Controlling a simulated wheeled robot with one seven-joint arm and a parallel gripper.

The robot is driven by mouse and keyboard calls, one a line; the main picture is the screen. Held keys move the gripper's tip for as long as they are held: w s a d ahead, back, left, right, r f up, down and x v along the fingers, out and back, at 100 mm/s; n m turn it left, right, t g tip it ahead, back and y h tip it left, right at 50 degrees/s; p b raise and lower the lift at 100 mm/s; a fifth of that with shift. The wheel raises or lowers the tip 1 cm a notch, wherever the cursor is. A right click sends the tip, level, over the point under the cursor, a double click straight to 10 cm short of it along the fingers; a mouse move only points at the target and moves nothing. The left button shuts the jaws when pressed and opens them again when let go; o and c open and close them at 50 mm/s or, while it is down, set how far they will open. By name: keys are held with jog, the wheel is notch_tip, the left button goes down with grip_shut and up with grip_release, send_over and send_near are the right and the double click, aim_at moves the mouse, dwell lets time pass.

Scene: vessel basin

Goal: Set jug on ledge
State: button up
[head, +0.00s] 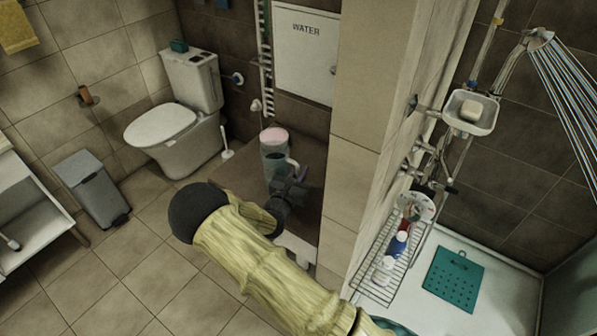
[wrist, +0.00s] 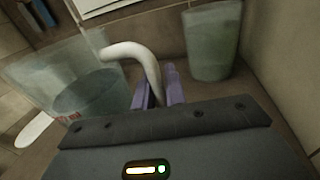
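The jug (wrist: 85,85) is a see-through, pale green vessel with a curved white handle and a small red mark, large at the left of the wrist view. My gripper (wrist: 159,88) has a purple finger on each side of the handle's lower end and looks closed on it. In the head view my gripper (head: 290,189) is over the brown ledge (head: 312,158), right beside a bluish vessel (head: 274,168) that seems to be the jug and is partly hidden. Whether its base touches the ledge cannot be told.
A second pale green vessel (wrist: 212,42) stands on the ledge near the wall. A vessel with a pinkish top (head: 273,138) shows at the ledge's back. The beige pillar (head: 352,185) bounds the right side. A toilet (head: 185,125) and brush (head: 227,153) are left.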

jog(key=o, duration=0.3)
jog(key=shift+r, duration=0.2)
jog(key=b+v, duration=0.2)
jog(key=v, duration=1)
dwell(1.2)
